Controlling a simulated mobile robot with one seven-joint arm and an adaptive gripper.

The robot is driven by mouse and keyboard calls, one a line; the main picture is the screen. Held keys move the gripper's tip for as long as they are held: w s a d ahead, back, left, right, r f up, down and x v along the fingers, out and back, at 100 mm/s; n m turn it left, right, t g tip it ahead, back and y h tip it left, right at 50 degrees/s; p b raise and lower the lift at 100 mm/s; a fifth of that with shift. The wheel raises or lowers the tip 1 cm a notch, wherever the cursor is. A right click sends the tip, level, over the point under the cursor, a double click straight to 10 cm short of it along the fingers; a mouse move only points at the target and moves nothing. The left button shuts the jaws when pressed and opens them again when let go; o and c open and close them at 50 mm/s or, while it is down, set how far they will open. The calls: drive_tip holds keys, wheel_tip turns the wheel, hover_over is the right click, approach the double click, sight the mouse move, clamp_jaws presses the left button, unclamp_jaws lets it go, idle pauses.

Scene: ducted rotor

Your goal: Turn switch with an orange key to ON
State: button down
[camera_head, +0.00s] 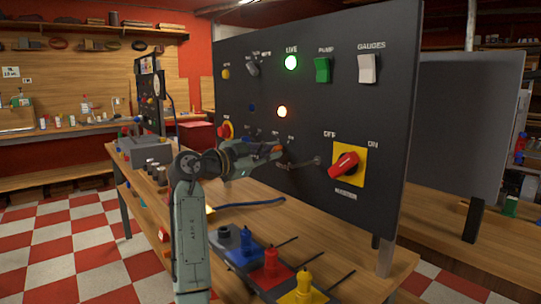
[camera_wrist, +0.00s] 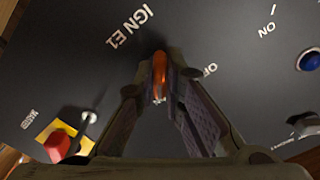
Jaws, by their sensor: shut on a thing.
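The orange key (camera_wrist: 159,75) is between the fingertips of my gripper (camera_wrist: 160,85) in the wrist view. My gripper is shut on it at the face of the dark panel (camera_head: 330,90). The key's orange also shows at my gripper (camera_head: 272,150) in the head view. In the wrist view, an "IGN E1" label is at the key's upper left, an "OFF" label close on its right and an "ON" label further to the upper right. The fingers and key hide most of the switch, and I cannot tell its exact angle.
A red rotary switch (camera_head: 343,165) on a yellow plate is right of my gripper. A small metal toggle (camera_head: 318,161) sticks out between them. Lit green (camera_head: 291,62) and orange (camera_head: 282,112) lamps are above. Blue, red and yellow pieces stand on the bench (camera_head: 335,238) below.

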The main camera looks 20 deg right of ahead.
idle(0.5)
drive_tip(key=c, duration=1.7)
unclamp_jaws()
drive_tip(key=v, duration=1.2)
